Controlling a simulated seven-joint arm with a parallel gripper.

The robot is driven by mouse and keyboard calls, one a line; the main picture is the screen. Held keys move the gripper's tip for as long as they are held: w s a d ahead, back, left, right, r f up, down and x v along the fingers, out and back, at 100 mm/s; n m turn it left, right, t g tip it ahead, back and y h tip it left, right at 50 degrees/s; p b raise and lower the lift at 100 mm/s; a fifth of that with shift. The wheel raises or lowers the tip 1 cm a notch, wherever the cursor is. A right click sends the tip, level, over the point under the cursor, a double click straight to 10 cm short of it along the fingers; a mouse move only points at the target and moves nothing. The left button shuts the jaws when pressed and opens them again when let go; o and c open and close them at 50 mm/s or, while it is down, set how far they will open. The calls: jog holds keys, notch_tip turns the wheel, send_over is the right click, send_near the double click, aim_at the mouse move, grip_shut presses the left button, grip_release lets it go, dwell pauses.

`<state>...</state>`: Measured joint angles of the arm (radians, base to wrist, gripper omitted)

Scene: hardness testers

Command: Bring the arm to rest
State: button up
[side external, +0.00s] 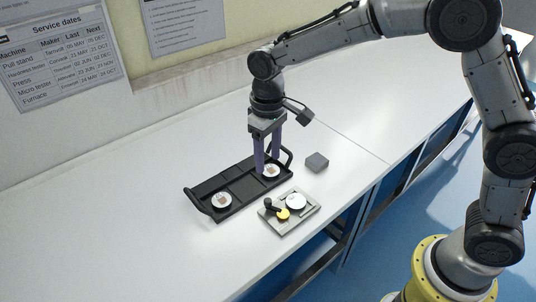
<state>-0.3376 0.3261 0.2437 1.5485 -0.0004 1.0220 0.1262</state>
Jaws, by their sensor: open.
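My gripper (267,165) points down over the right end of the black tray (238,182). Its two purple fingers are open. The fingertips are close to a white round dish (271,171) with a small brownish piece on it, in the tray's right part. I cannot tell whether the fingers touch the dish or the piece. A second white dish (222,200) with a similar piece sits at the tray's left end. My arm reaches in from the right, bent over the bench.
A grey plate (291,222) in front of the tray holds a white disc (296,202), a yellow disc (283,215) and a black part (270,205). A grey block (317,162) lies right of the tray. The white bench (110,230) is clear at left and far right.

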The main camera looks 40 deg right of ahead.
jog(key=s+d+r+m+t, duration=0.1)
jog(key=s+d+r+t, duration=0.1)
jog(key=s+d+r, duration=0.4)
jog(key=s+d+r+m+t, duration=0.15)
jog(key=d+r, duration=0.25)
jog(key=r, duration=0.5)
jog(key=s+d+f+t, duration=0.1)
jog(key=s+d+f, duration=0.1)
jog(key=s, duration=0.7)
jog(key=s+d+f+t, duration=0.1)
jog(key=s+d+f, duration=0.1)
jog(key=s, duration=0.7)
jog(key=shift+d+f, duration=0.35)
jog(key=shift+d, duration=0.05)
